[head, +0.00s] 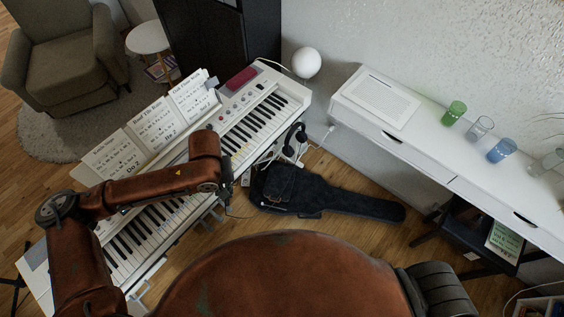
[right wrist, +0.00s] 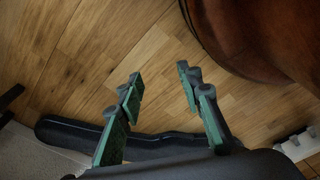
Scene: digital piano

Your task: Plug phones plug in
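The white digital piano (head: 288,88) stands diagonally at the left in the head view. My left arm reaches across it, and my left gripper (head: 226,190) is a small dark shape at the keyboard's front edge, too small to tell open or shut. Black headphones (head: 294,139) hang at the piano's right front side. A thin dark cable (head: 232,213) shows below my left gripper. I cannot make out the plug or the phones socket. My right gripper (right wrist: 160,75) is open and empty above the floor in the right wrist view; it is not visible in the head view.
A black guitar bag (head: 345,202) lies on the wooden floor right of the piano; a dark long shape shows in the right wrist view too. Song sheets (head: 156,126) and a red case (head: 241,78) are on the piano. A white desk (head: 440,140) with cups stands at the right.

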